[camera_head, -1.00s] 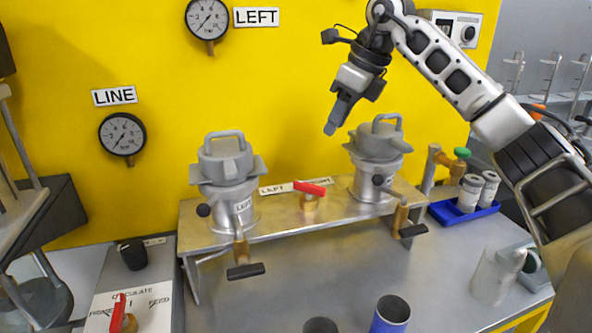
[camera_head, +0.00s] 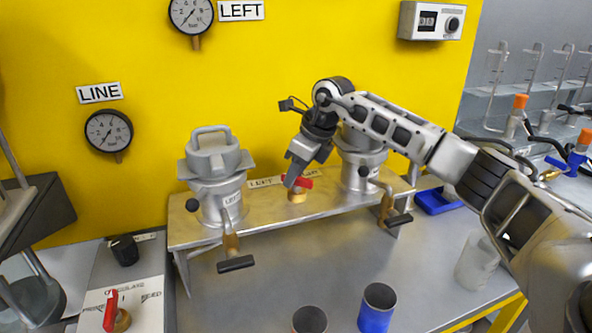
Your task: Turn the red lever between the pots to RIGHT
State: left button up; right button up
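The red lever (camera_head: 304,183) sits on a brass valve body (camera_head: 297,196) on the metal bench shelf (camera_head: 270,222) between two pots. My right gripper (camera_head: 290,182) is at the lever's left end and covers part of it. I cannot tell whether its fingers touch the lever or how far apart they are. The label strip behind the lever reads LEFT (camera_head: 260,183) on the left; its right part is mostly hidden. The left pot (camera_head: 215,165) stands upright with its lid on. The right pot (camera_head: 361,165) is partly hidden behind my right arm. My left gripper is not in view.
A second red lever (camera_head: 110,312) stands on a labelled plate at the lower left. Black-handled taps (camera_head: 236,264) stick out in front of the shelf. A blue cup (camera_head: 377,309) and a dark cup (camera_head: 310,321) stand in front. A beaker (camera_head: 478,262) is at the right.

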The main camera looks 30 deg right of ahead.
jog(key=shift+c, duration=0.3)
grip_shut()
